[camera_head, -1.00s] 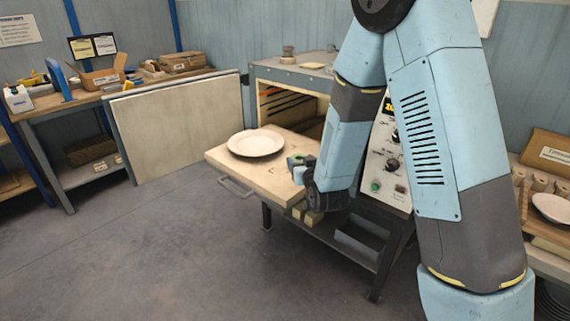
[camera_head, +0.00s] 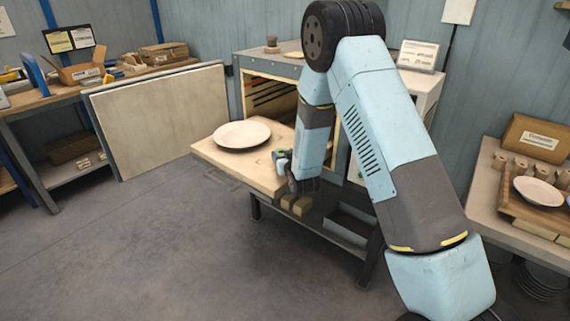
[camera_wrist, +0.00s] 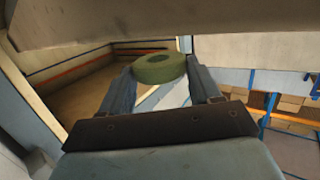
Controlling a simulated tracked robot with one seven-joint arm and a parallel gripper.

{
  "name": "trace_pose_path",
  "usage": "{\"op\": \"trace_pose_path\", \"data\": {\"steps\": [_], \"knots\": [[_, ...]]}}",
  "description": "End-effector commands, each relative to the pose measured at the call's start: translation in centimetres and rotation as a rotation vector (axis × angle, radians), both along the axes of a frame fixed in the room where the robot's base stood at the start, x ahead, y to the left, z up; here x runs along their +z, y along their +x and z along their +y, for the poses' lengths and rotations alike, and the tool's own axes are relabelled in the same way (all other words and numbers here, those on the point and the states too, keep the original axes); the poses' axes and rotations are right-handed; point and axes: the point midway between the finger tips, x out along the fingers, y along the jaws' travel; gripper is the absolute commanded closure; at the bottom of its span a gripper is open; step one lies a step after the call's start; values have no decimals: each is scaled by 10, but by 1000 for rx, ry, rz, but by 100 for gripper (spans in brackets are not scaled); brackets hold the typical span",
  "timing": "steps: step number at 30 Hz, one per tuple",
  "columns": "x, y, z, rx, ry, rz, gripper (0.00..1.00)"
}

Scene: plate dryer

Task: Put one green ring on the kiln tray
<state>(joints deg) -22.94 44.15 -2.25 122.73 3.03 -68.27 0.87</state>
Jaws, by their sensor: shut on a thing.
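The kiln tray (camera_head: 258,178) is a pale slab pulled out in front of the open kiln, and a white plate (camera_head: 242,134) lies on its left part. My gripper (camera_head: 281,160) is at the tray's right side, partly hidden by my arm. In the wrist view a thick green ring (camera_wrist: 159,67) sits between the two fingers of my gripper, which is shut on it. The ring shows only as a small green spot in the head view (camera_head: 277,154). I cannot tell whether the ring touches the tray.
The kiln (camera_head: 250,68) stands behind the tray. Yellowish blocks (camera_head: 297,206) lie on the shelf below. At right a bench holds a wooden tray with cups and a second white plate (camera_head: 538,190). The floor in front is clear.

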Motion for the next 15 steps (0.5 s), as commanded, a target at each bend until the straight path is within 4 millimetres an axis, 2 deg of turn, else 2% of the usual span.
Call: {"op": "trace_pose_path", "data": {"steps": [9, 15], "knots": [[-33, 4, 1, 0, -2, 2, 67], [-35, 4, 1, 1, 0, 0, 67]]}}
